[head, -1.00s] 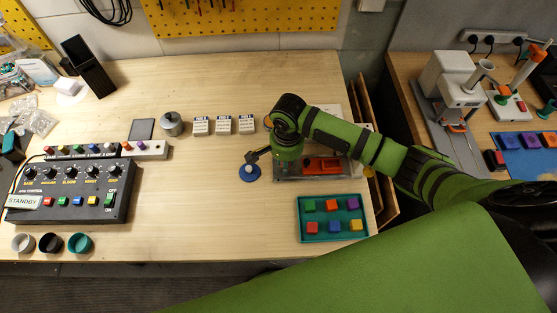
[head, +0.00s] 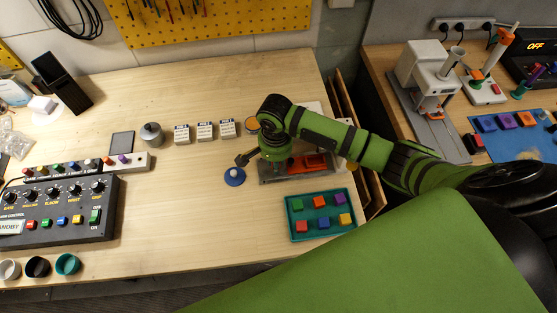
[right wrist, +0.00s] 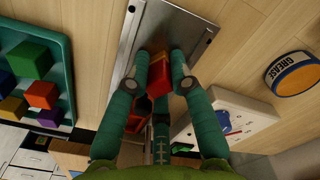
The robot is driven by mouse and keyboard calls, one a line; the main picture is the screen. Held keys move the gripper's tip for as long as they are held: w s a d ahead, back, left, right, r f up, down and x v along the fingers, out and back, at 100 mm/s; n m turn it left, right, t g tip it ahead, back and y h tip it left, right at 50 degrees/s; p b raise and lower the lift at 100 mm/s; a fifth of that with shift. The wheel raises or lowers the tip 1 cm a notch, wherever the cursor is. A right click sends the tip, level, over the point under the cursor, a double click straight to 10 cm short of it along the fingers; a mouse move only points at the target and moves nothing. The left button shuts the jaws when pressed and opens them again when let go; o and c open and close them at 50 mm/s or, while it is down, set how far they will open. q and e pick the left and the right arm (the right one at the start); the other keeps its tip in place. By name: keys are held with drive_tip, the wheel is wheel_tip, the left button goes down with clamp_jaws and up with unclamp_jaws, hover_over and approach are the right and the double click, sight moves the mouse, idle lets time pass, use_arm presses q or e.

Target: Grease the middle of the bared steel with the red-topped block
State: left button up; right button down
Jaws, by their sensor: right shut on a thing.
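In the right wrist view my right gripper (right wrist: 162,76) is shut on the red-topped block (right wrist: 185,82), whose red side shows between the green fingers. The bared steel (right wrist: 168,32) is a grey plate behind the fingertips. I cannot tell whether the block touches it. In the head view the right arm reaches in from the right, and its wrist hides the fingertips and the block. A red carriage (head: 311,163) sits on the grey base (head: 283,178) beside the wrist. The orange-lidded grease tin (right wrist: 292,74) lies to the right in the wrist view. My left gripper is not in view.
A teal tray (head: 322,233) of coloured blocks is in front of the base. Several small labelled boxes (head: 205,131) and a grey canister (head: 152,134) stand behind. The control box (head: 60,205) is at left; the bench middle is clear.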

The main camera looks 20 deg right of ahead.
sight(260, 170)
drive_tip(key=shift+w+a, duration=0.2)
drive_tip(key=shift+a, duration=0.5)
drive_tip(key=shift+w+a, duration=0.2)
drive_tip(key=shift+a, duration=0.5)
drive_tip(key=shift+w+a, duration=0.2)
drive_tip(key=shift+a, duration=0.5)
drive_tip(key=shift+r, duration=3)
wheel_tip(260, 170, up, 3)
drive_tip(key=shift+d+f, duration=0.1)
